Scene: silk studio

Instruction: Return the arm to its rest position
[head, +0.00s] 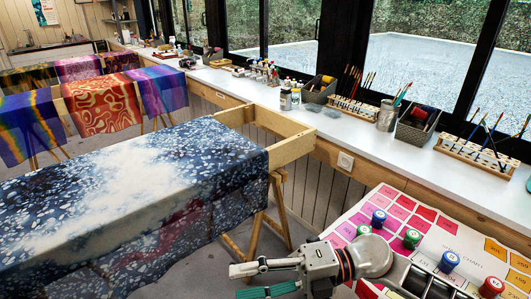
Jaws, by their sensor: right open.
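My right gripper (238,283) is at the bottom middle of the head view, pointing left. Its jaws are apart, one pale finger above and one teal finger below, with nothing seen between them. My right arm comes in from the lower right, over the near edge of the colour chart (441,221). The gripper is in front of the frame that holds the blue and white silk (130,190), and I cannot tell the gap between them. My left gripper is out of view.
A white counter (340,128) with brushes and bottles runs under the windows. Bare floor (300,215) shows between frame and counter.

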